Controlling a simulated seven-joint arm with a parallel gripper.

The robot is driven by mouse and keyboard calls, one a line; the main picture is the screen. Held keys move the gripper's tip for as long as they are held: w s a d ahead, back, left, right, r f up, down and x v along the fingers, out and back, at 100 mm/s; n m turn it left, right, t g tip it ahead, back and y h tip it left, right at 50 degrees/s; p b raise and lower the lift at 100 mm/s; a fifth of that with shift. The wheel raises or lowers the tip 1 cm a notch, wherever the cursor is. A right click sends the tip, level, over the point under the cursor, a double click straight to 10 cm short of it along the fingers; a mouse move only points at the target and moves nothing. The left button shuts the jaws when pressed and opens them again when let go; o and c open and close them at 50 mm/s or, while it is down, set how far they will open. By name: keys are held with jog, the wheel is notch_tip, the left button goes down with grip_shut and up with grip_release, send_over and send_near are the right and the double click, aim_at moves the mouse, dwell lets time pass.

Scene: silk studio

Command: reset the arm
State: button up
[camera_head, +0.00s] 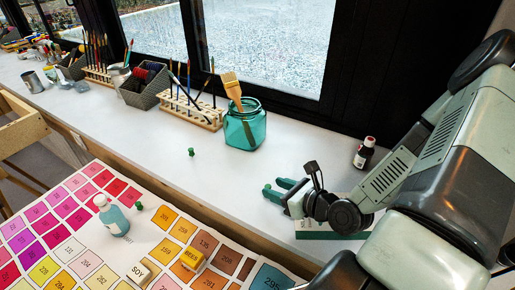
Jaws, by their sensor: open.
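My gripper (276,188) is at the end of my arm, over the white counter on the right side of the view. Its two teal fingers point left and stand apart, with nothing seen between them. The arm comes in from the right edge and hides part of the counter behind it. A green and white box-like thing (318,235) lies partly hidden under the wrist.
A teal jar (245,128) with a brush stands left of my gripper. A dark bottle (364,153) stands behind it. A green pushpin (191,152) sits on the counter (150,135). A colour chart (85,262) in front holds a blue bottle (112,216) and small labelled blocks (192,258).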

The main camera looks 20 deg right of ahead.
jog(key=n, duration=0.1)
jog(key=n+g, duration=0.1)
jog(key=n, duration=0.1)
jog(key=shift+w+d+r+g, duration=0.25)
jog(key=shift+d+g, duration=0.05)
jog(key=shift+d, duration=0.05)
jog(key=r+n+h, duration=0.1)
jog(key=n, duration=0.1)
jog(key=w+d+r+n+g+h, duration=0.1)
jog(key=n, duration=0.1)
jog(key=d+r+n+g, duration=0.1)
jog(key=n, duration=0.2)
jog(key=shift+w+r+h, duration=0.25)
jog(key=shift+w+h, duration=0.05)
jog(key=shift+h, duration=0.1)
notch_tip(320, 180, up, 22)
jog(key=w+a+n+h, duration=0.15)
jog(key=n+h, duration=0.45)
jog(key=n, duration=0.7)
jog(key=s+a+r+n+t, duration=0.3)
jog(key=s+r+n, duration=0.35)
jog(key=r, duration=0.55)
jog(key=s+a+f+g, duration=0.2)
jog(key=s, duration=0.4)
jog(key=s+a+f+g+y, duration=0.1)
jog(key=s+a+f+g, duration=0.1)
jog(key=s, duration=0.3)
jog(key=shift+s+f+n+g+y, duration=0.3)
jog(key=shift+s+n+g, duration=0.1)
jog(key=shift+g, duration=0.1)
